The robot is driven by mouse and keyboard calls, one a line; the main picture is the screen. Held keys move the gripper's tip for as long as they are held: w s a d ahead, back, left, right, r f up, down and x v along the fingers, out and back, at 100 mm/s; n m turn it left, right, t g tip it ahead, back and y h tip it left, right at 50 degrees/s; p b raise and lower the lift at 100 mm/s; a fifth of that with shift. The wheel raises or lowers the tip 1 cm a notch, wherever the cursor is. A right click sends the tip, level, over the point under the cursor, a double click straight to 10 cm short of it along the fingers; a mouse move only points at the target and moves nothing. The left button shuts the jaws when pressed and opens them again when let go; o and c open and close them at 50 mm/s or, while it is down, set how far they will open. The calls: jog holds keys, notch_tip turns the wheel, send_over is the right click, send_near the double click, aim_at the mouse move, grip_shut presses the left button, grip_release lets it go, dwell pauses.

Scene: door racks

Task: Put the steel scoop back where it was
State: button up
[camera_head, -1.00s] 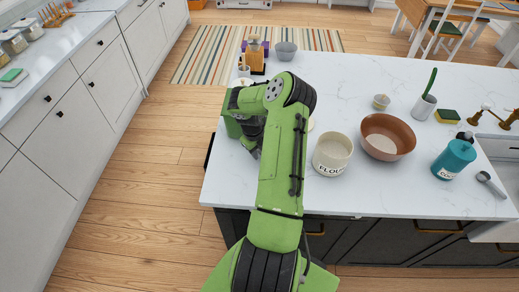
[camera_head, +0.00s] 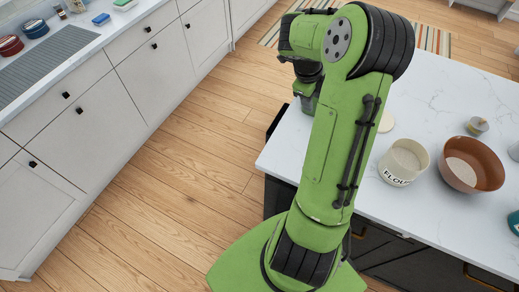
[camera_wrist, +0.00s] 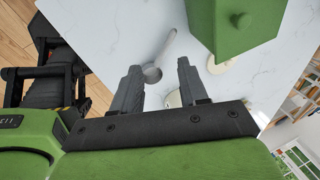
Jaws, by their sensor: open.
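A grey, steel-looking scoop (camera_wrist: 153,73) with a round bowl and a long handle lies on the white marble counter in the wrist view. My gripper (camera_wrist: 157,75) is open, with one finger on each side of the scoop's bowl in the picture; contact does not show. The cream canister (camera_head: 405,161) marked FLOUR stands open on the counter in the head view, right of my arm. A pale round lid (camera_head: 386,121) lies behind it. My arm hides my fingers and the scoop in the head view.
A brown bowl (camera_head: 472,166) and a small cup (camera_head: 478,125) stand right of the canister. Wooden floor (camera_head: 170,180) lies open between the counter and the white cabinets (camera_head: 140,55).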

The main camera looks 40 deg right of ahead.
jog(key=a+r+n+t+h, duration=0.1)
jog(key=a+r+n, duration=0.5)
jog(key=a+n, duration=0.15)
jog(key=a+r+n+t, duration=0.2)
jog(key=a+r+n, duration=0.3)
jog(key=a+n, duration=0.3)
jog(key=s+a+r+n+t+y, duration=0.2)
jog(key=s+a+n+y, duration=0.2)
jog(key=s+a+n, duration=0.9)
jog(key=a+n, duration=0.2)
jog(key=n, duration=0.1)
jog(key=shift+s+a+n+t, duration=0.15)
jog(key=shift+s+n+t, duration=0.05)
jog(key=shift+n+t, duration=0.2)
